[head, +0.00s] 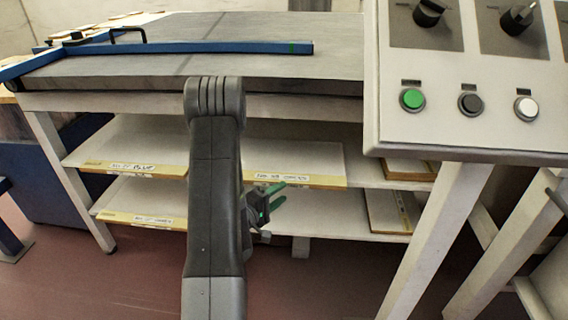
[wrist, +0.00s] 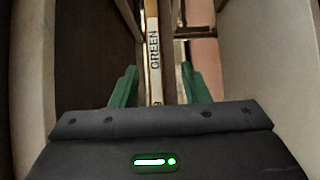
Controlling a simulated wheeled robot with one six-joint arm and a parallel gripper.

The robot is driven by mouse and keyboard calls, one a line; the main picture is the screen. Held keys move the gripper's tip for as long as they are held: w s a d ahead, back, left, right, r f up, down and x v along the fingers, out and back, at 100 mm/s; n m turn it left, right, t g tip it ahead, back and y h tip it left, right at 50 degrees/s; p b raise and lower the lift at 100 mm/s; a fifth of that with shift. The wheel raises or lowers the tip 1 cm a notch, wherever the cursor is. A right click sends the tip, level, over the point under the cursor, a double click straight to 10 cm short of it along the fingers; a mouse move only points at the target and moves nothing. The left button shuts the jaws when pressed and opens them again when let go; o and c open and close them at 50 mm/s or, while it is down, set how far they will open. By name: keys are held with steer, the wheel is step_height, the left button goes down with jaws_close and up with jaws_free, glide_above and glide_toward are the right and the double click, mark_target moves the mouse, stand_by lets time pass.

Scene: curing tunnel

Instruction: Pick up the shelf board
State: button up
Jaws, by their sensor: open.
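My gripper (head: 272,203) has green fingers and is open in front of the shelves under the table. In the wrist view, the gripper (wrist: 158,75) shows both fingers apart. A pale shelf board with a yellowish front edge and a label reading "GREEN" (wrist: 154,50) shows edge-on between them. I cannot tell how far the fingers reach around it, and neither visibly grips it. In the head view, a labelled board (head: 312,180) lies on the upper level just above the gripper; its label is hard to read. My arm hides part of the shelves.
More labelled boards lie at upper left (head: 130,166), lower left (head: 135,218) and right (head: 390,212). The grey tabletop (head: 200,67) carries a blue bar (head: 230,47). A control panel (head: 450,110) hangs at the right, close above table legs (head: 440,235).

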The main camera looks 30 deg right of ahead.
mark_target(290, 180)
steer(key=x, duration=0.4)
steer(key=b+x, duration=0.1)
steer(key=shift+w+d+r, duration=0.25)
steer(key=shift+w+r, duration=0.05)
steer(key=shift+w, duration=0.25)
steer(key=shift+r, duration=0.1)
jaws_close()
